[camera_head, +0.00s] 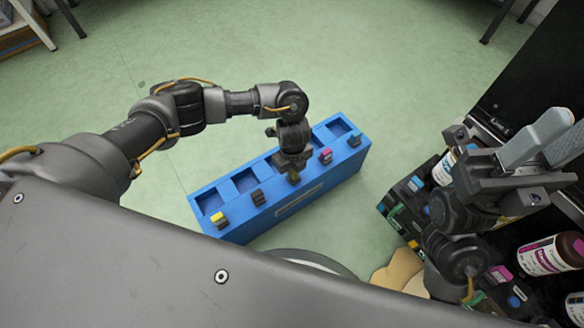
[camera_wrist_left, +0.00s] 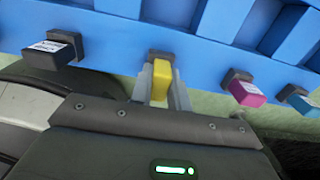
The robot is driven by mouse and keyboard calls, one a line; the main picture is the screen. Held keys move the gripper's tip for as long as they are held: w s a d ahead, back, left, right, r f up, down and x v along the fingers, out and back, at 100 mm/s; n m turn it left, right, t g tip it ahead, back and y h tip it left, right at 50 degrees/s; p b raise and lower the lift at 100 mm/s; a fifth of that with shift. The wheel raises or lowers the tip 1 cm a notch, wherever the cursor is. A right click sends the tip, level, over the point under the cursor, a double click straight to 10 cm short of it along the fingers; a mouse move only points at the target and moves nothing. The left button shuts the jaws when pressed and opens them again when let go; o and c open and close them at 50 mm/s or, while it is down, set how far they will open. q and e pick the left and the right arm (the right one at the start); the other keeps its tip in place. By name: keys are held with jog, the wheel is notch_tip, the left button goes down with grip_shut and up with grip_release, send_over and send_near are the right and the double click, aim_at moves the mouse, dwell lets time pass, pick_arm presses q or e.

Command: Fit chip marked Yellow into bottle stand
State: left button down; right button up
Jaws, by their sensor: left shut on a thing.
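The blue bottle stand (camera_head: 232,226) sits on the floor, a row of open compartments on top and coloured chips along its front. My left gripper (camera_head: 294,176) is shut on a yellow chip (camera_wrist_left: 161,76) at the middle of the front. In the left wrist view, the fingers (camera_wrist_left: 160,84) flank the chip, and its far end meets a dark square socket. I cannot tell how deep it sits. Another yellow chip (camera_head: 218,218) is at the stand's left end. My right gripper (camera_head: 548,143) is raised at the right, open, away from the stand.
A black chip (camera_head: 258,197) is left of my left gripper; a magenta chip (camera_head: 326,156) and a blue-teal chip (camera_head: 354,140) are right of it. Ink bottles (camera_head: 545,255) and loose chips (camera_head: 415,183) crowd the right side. The green floor behind the stand is clear.

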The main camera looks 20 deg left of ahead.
pick_arm(q)
jog(key=shift+f, duration=0.3)
jog(key=shift+f, duration=0.15)
dwell(0.4)
jog(key=c, duration=1.3)
grip_release()
jog(key=shift+o, duration=0.2)
